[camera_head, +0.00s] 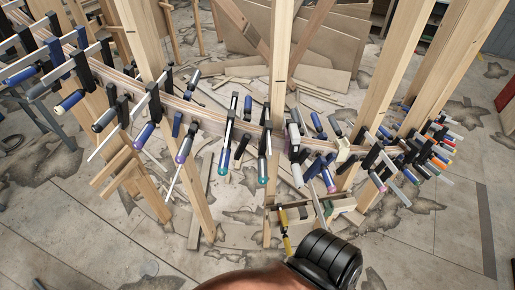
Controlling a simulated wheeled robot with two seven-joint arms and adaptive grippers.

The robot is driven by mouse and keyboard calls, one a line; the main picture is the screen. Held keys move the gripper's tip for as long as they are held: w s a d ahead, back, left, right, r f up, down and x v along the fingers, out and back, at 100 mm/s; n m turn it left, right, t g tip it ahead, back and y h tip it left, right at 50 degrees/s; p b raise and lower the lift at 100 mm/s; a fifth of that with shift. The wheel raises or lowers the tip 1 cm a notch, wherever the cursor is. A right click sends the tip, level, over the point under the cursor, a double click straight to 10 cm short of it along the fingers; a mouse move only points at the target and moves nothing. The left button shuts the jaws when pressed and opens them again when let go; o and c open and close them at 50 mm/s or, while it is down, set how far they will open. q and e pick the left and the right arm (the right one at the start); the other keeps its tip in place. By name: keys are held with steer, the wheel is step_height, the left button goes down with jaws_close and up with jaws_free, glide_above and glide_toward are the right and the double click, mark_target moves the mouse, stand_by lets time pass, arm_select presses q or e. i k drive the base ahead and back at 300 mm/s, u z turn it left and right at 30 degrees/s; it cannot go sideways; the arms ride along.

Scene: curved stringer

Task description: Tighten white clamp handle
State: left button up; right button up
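A row of clamps runs along a curved laminated wooden stringer (205,117). A whitish-grey clamp handle (295,134) hangs near the middle, just right of an upright post; I cannot tell whether it is the white handle of the task. Lighter handles also show in the crowded group of clamps at the right (440,152). Whether any clamp is tight cannot be seen. A black ribbed part and a brown curved surface fill the bottom centre, below the clamps and apart from the whitish handle. I make out no fingertips of my left or right gripper.
Tall wooden posts (281,70) stand along the stringer and between the clamps. A yellow-handled tool or clamp (284,228) is low at centre, beside a small wooden ledge (340,208). Boards (325,50) lean behind. Scraps litter the floor; the lower right floor is mostly clear.

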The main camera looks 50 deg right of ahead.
mark_target(297, 175)
steer(key=i, duration=1.25)
steer(key=z, duration=3.2)
